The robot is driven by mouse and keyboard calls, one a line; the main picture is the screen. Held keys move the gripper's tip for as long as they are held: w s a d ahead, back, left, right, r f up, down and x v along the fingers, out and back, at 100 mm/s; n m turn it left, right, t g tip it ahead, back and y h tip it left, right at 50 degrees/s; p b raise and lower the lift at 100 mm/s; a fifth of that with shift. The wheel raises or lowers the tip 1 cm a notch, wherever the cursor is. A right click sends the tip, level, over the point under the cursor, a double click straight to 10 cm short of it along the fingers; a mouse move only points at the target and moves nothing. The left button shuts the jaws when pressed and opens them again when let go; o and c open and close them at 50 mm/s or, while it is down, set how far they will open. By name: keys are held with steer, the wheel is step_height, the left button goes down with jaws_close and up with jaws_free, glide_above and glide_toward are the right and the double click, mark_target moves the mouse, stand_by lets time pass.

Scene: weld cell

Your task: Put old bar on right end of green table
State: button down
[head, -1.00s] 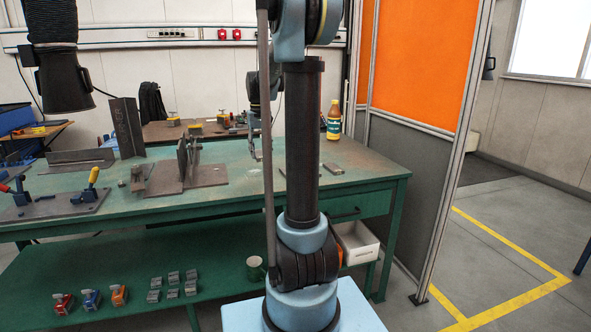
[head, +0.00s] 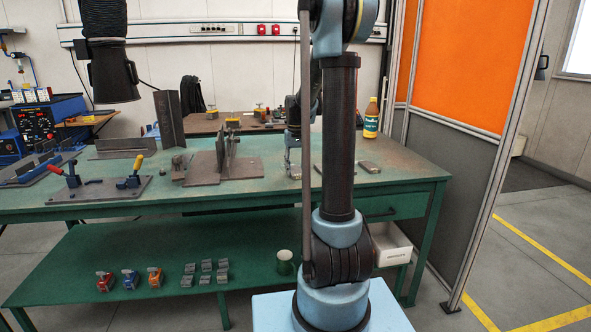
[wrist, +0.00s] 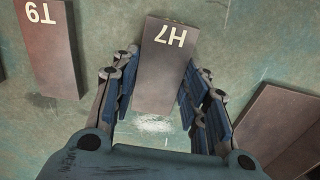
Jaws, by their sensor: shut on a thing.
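A dark flat bar marked H7 (wrist: 166,62) lies between the two fingers of my gripper (wrist: 155,100) in the wrist view, its lettering upside down. The fingers are shut on its sides near one end. A similar bar marked T9 (wrist: 52,50) lies to its left, apart from the gripper. Which bar is the old one, I cannot tell. In the head view my gripper (head: 292,165) is low over the green table (head: 270,193), left of my arm column. Whether H7 touches the tabletop is unclear. The table's right end (head: 415,174) is bare near its edge.
Another small bar (head: 368,167) lies right of my column. A brown plate (wrist: 285,130) lies right of the gripper in the wrist view. A welding fixture (head: 222,165) stands left of the gripper. An orange-grey partition (head: 452,75) borders the table's right side.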

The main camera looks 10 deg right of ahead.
mark_target(296, 171)
steer(key=shift+f, duration=0.1)
steer(key=c, duration=0.9)
jaws_free()
steer(key=shift+c, duration=0.2)
step_height(296, 171, up, 12)
steer(key=s, duration=1.1)
steer(key=s+f+t, duration=0.1)
steer(key=s+f, duration=0.7)
steer(key=s, duration=0.4)
steer(key=s+f+t, duration=0.1)
steer(key=s+f, duration=0.7)
steer(key=s, duration=0.3)
steer(key=shift+s+a+f, duration=0.2)
steer(key=shift+s+f, duration=0.2)
